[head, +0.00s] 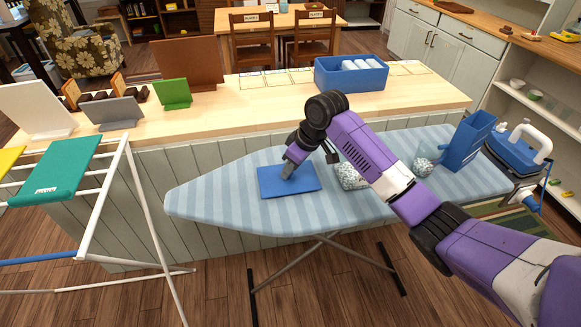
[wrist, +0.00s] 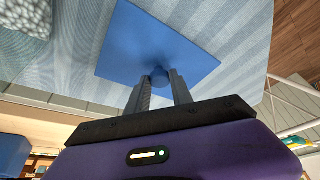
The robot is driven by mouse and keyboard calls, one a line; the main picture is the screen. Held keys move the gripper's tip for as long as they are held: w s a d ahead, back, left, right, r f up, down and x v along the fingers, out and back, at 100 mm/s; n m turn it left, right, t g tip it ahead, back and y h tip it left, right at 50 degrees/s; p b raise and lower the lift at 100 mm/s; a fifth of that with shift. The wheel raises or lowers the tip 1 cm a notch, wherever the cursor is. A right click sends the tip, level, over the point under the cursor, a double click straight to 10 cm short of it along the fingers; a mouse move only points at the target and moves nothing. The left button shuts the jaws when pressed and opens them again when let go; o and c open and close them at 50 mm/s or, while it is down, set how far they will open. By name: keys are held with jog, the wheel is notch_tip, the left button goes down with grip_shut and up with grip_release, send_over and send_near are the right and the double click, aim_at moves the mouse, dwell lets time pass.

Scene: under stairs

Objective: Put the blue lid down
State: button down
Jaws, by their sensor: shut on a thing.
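The blue lid (head: 305,184) is a flat blue square with a small round knob. It is level over the left-middle part of the striped ironing board (head: 220,200). I cannot tell if it touches the cloth or hangs just above it. My gripper (head: 288,172) points down at the lid's middle. In the wrist view my gripper (wrist: 160,82) is shut on the lid's blue knob (wrist: 160,75), and the lid's flat plate (wrist: 140,40) spreads out beyond the fingertips.
A speckled white container (head: 350,178) stands just right of the lid. A jar (head: 424,162), a tall blue holder (head: 467,141) and an iron (head: 520,148) are farther right. A counter (head: 270,98) with a blue bin (head: 350,78) lies behind. The board's left end is clear.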

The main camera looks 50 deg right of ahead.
jog(key=shift+f, duration=0.15)
jog(key=c, duration=1.1)
grip_release()
